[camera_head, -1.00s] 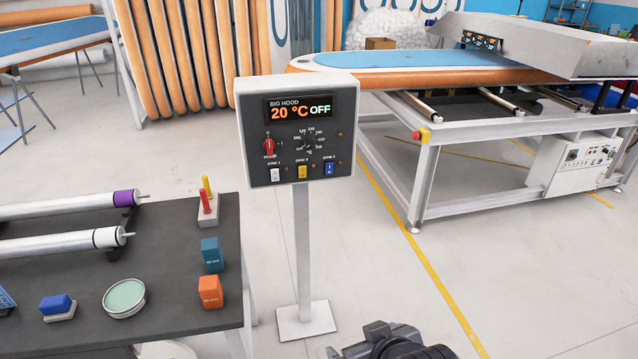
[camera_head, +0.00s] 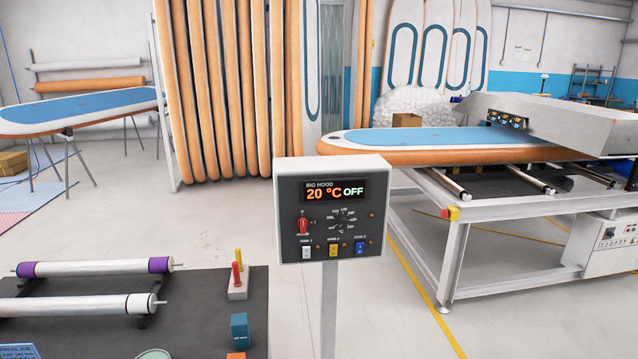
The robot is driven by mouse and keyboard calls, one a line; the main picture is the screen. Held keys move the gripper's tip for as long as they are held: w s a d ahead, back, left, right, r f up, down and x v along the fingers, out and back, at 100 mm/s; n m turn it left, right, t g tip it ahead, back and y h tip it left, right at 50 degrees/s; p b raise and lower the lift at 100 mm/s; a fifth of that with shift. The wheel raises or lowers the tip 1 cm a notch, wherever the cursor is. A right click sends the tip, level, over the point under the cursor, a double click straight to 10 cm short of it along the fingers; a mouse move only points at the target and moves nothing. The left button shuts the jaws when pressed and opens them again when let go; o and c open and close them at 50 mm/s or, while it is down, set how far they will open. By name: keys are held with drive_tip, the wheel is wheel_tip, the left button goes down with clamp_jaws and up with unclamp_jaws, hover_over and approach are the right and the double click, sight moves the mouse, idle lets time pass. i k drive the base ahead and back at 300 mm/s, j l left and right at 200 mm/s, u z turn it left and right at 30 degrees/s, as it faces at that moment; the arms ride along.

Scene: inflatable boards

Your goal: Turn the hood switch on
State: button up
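The hood control box (camera_head: 333,211) stands on a grey post in the middle of the head view. Its display (camera_head: 334,190) is labelled BIG HOOD and reads 20 °C OFF. A red rotary switch (camera_head: 303,224) sits at the left of the panel, with its handle about upright. A temperature dial (camera_head: 341,221) is to its right. Below are a white rocker (camera_head: 306,252), a yellow rocker (camera_head: 333,251) and a blue rocker (camera_head: 360,249). My gripper is not in view.
A dark table (camera_head: 205,310) with rollers (camera_head: 95,267) and small blocks stands at the lower left. A metal press frame (camera_head: 455,240) with a board (camera_head: 440,141) under a grey hood (camera_head: 560,125) is at the right. Floor shows between box and frame.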

sight(302, 222)
drive_tip(key=i+u, duration=0.2)
drive_tip(key=i+j+z, duration=0.3)
drive_tip(key=i+j, duration=0.3)
